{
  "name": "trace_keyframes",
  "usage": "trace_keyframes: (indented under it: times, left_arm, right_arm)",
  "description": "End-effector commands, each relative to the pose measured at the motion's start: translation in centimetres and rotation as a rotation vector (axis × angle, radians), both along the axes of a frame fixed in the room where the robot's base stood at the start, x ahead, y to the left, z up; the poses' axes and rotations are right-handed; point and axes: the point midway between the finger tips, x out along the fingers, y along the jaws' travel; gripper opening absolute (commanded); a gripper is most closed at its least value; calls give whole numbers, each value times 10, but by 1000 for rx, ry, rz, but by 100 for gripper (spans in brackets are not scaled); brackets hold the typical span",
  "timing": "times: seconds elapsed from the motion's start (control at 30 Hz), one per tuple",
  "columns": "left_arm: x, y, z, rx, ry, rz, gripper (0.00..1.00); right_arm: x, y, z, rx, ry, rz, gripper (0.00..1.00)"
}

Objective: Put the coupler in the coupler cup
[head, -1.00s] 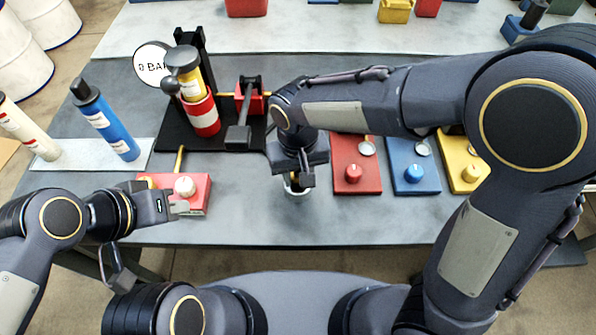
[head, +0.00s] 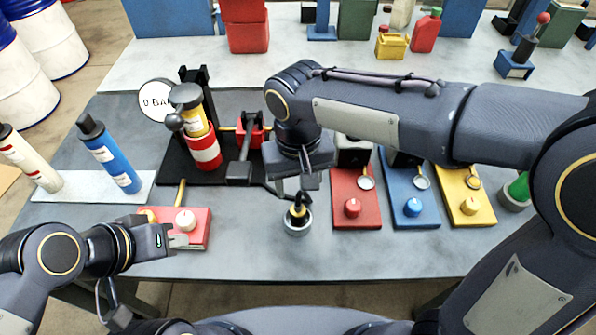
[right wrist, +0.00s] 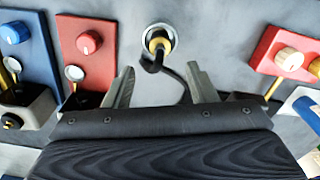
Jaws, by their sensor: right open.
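The coupler (head: 298,208), black with a gold ring, stands in the small grey coupler cup (head: 297,229) on the table. In the right wrist view the coupler (right wrist: 158,40) sits inside the round rim of the cup (right wrist: 153,27), with its black hose running off toward my gripper. My right gripper (head: 294,188) is open, above and just behind the cup in the head view. Its fingers (right wrist: 160,80) are spread and apart from the coupler. My left gripper (head: 181,239) is at the red box with a white knob (head: 184,221); its finger gap is unclear.
Red (head: 356,205), blue (head: 409,200) and yellow (head: 463,205) boxes with knobs stand right of the cup. The table front beside the cup is clear.

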Motion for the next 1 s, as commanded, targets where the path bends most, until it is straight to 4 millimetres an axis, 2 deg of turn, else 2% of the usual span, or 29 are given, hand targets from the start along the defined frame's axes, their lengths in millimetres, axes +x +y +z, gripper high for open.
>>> trace_keyframes:
  times: [0.1,0.2,0.43,0.53,0.67,0.77,0.8,0.9,1.0]
  left_arm:
    - [0,0,1,0,0,0,0]
    - [0,0,1,0,0,0,0]
    - [0,0,1,0,0,0,0]
    - [0,0,1,0,0,0,0]
    - [0,0,1,0,0,0,0]
    - [0,0,1,0,0,0,0]
    - [0,0,1,0,0,0,0]
    - [0,0,1,0,0,0,0]
    - [0,0,1,0,0,0,0]
  right_arm:
    - [1,1,17,1,-2,0,51]
    - [0,0,25,1,-1,0,51]
    - [0,0,28,0,1,0,51]
    - [0,-8,29,19,3,-11,51]
    - [-3,-50,35,118,2,-61,51]
    - [-17,-97,37,233,-26,-122,51]
    - [-25,-116,37,278,-49,-149,51]
    - [-50,-154,33,370,-127,-217,51]
    - [-75,-180,25,421,-223,-282,51]
